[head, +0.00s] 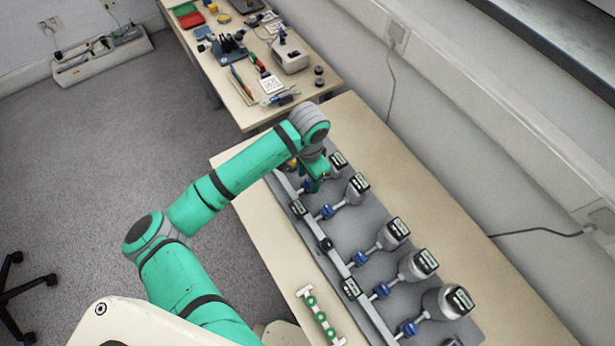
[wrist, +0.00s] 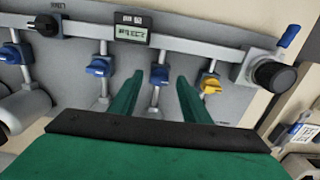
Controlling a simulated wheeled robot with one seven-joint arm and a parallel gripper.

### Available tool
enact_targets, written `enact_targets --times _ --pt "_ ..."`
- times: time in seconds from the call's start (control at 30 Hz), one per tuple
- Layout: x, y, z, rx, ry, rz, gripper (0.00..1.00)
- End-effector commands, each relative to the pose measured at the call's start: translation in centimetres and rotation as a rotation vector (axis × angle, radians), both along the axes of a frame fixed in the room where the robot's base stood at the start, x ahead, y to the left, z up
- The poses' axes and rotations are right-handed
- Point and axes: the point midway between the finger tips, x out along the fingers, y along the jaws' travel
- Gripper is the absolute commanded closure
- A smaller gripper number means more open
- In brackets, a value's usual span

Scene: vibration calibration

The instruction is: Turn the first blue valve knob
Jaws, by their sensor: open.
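In the wrist view, several blue valve knobs sit on short pipes branching off a grey manifold bar. One blue knob (wrist: 160,76), beside the yellow knob (wrist: 210,83), appears between the fingertips of my gripper (wrist: 160,77). The green fingers are open, one to each side of it, with a visible gap; I cannot tell how deep they reach around it. Another blue knob (wrist: 99,66) is to the left, outside the fingers. In the head view, my gripper (head: 318,178) is at the far end of the manifold and partly hides the knobs there. A blue knob (head: 327,211) nearby is clear of it.
A digital display (wrist: 131,32) stands on the bar above the fingers. Grey bulb-shaped vessels with gauges (head: 397,229) line the manifold's right side. A green-and-white part (head: 320,315) lies on the near table. A second table (head: 240,95) behind holds tools and boxes.

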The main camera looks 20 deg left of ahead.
Motion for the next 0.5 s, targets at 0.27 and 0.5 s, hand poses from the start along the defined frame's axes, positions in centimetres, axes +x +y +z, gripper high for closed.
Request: enact_targets --times 0.27,0.5 --pt "0.1 0.1 4.5 0.002 -0.003 -0.001 0.57" --pt "0.1 0.4 8.6 0.003 -0.002 0.005 0.57"
